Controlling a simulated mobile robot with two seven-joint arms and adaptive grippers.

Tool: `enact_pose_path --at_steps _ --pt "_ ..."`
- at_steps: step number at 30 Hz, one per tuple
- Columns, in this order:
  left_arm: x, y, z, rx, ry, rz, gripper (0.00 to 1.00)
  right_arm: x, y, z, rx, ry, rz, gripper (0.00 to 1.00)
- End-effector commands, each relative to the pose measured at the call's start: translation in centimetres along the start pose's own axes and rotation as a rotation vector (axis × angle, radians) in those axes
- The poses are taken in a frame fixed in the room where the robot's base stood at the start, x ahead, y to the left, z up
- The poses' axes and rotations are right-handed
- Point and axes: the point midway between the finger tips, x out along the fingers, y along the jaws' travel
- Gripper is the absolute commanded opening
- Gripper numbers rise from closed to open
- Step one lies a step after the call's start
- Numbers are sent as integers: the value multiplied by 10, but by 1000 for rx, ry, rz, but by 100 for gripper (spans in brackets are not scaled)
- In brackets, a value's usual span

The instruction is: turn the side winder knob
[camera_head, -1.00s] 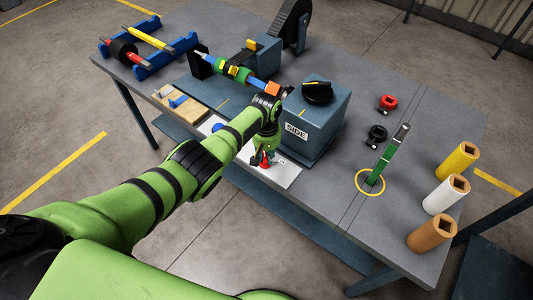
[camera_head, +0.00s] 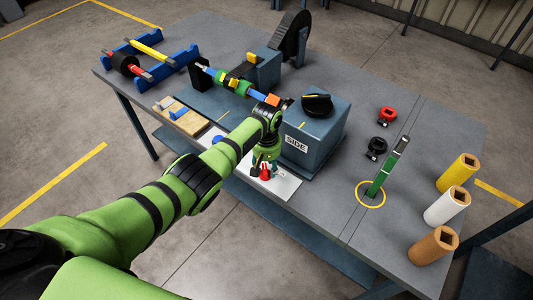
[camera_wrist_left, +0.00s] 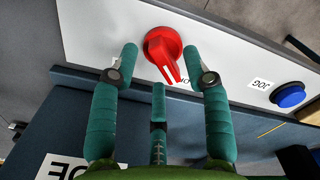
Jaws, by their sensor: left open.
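The side winder is a blue-grey box (camera_head: 309,142) with a white SIDE label. A black knob (camera_head: 317,103) with a pale pointer line sits on its top. My left gripper (camera_head: 264,165) is low in front of the box, over a white panel, away from the black knob. In the left wrist view the open fingers (camera_wrist_left: 160,62) are spread on either side of a red pointer knob (camera_wrist_left: 164,50) on that panel, and no firm grip shows. The red knob is partly hidden in the head view (camera_head: 265,172). My right gripper is not in view.
A blue JOG button (camera_wrist_left: 290,95) is on the same panel (camera_wrist_left: 225,60). A shaft with coloured rings (camera_head: 240,85) lies behind the arm. A green post (camera_head: 388,168) and several cylinders (camera_head: 445,207) stand at the right.

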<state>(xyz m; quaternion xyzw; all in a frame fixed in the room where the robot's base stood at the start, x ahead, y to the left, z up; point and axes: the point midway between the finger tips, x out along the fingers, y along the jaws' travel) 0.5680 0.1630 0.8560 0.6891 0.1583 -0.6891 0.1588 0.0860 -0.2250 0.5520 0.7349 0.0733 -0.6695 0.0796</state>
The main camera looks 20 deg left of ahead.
Motion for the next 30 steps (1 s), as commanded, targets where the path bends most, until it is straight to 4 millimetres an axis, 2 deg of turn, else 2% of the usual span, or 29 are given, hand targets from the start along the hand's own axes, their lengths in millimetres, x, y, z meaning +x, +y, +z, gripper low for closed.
enact_pose_path --at_steps 4,12,16,21,30 --pt "-18 -1 0 1 3 1 48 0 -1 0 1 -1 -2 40" --pt "-75 0 -1 0 5 3 48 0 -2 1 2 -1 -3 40" --pt "-96 0 0 0 3 1 48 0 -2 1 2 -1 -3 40" --pt "-110 0 0 -1 1 0 48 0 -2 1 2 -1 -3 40" --pt "-113 -1 0 -1 0 -1 48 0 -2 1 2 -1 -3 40"
